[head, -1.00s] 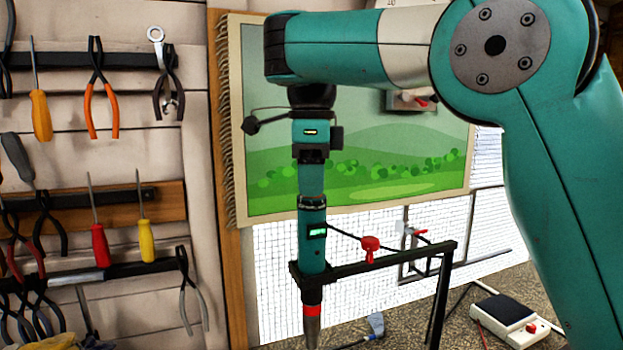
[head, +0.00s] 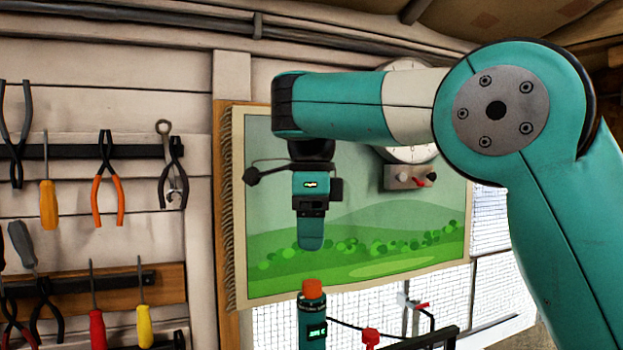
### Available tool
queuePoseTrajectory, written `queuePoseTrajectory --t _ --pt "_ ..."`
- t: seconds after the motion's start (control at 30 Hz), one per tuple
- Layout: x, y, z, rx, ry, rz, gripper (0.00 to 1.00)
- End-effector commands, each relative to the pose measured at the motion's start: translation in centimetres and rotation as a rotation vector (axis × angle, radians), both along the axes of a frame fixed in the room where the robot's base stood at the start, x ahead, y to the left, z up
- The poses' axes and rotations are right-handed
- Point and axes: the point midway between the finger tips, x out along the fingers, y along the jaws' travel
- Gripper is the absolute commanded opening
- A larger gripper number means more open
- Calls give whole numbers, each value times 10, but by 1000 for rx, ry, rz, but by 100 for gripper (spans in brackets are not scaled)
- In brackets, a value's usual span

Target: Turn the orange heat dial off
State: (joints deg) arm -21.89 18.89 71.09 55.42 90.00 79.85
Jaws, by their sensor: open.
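The orange heat dial (head: 313,289) sits on top of an upright teal heat tool (head: 312,322) with a small lit green display, low in the middle of the head view. The dial's setting is too small to read. The lower part of the tool is cut off by the frame's bottom edge. My gripper (head: 311,243) points straight down above the dial, with a gap between them. It is open and empty. It shows nearly edge-on, so one finger hides the other.
A black frame (head: 428,340) with a red clamp knob (head: 370,337) stands beside the tool at right. A green landscape banner (head: 265,270) hangs behind. Hand tools, including orange-handled pliers (head: 107,200), hang at left. A wall box (head: 408,178) with a red knob is behind my arm.

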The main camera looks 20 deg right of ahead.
Motion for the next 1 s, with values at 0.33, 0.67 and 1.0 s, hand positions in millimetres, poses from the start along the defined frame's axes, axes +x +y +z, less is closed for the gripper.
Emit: queuePoseTrajectory --t 0.33,0.67,1.0 --pt "0 -1 37 0 0 0 60" --pt "0 0 40 0 0 0 60" --pt "0 0 40 0 0 0 60"
